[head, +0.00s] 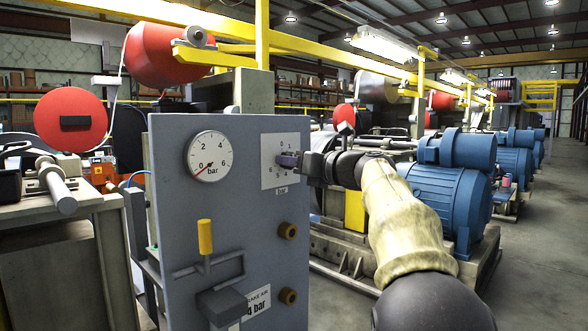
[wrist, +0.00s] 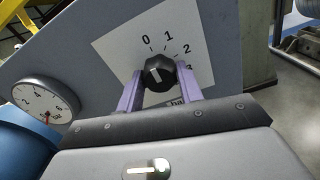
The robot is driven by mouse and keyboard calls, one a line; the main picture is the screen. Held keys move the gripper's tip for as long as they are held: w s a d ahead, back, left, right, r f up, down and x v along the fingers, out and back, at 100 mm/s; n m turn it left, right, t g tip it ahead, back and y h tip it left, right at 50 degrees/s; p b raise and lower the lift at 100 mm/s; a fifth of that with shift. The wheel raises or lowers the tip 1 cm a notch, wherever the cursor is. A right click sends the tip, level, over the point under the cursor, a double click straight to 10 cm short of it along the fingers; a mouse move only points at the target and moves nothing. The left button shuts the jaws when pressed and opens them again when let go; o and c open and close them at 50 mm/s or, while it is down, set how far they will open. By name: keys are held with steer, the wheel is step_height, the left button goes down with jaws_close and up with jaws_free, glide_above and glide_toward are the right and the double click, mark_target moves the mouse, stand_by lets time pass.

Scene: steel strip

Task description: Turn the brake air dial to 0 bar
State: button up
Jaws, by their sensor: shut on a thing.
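The brake air dial is a black knob (wrist: 158,73) on a white plate (wrist: 112,48) marked 0, 1, 2, 3 in the wrist view. A pale mark shows on the knob's face, but I cannot tell which number it points at. My gripper (wrist: 160,88) is shut on the knob, one purple finger on each side. In the head view my gripper (head: 290,160) covers the knob in front of the white plate (head: 270,150). A round bar gauge (head: 209,157) sits left of the plate, its red needle near 0. The gauge also shows in the wrist view (wrist: 45,103).
The grey panel (head: 170,240) carries a yellow-handled lever (head: 205,237), a lower label (head: 257,302) and two brown knobs (head: 287,230) below the dial. Blue motors (head: 445,205) stand to the right. A bench (head: 75,210) stands left. Floor is open at far right.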

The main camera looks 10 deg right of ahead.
steer(key=shift+f, duration=0.15)
steer(key=o, duration=1)
steer(key=shift+c, duration=0.2)
steer(key=b+v, duration=0.1)
steer(key=v, duration=1.6)
steer(key=shift+d, duration=0.15)
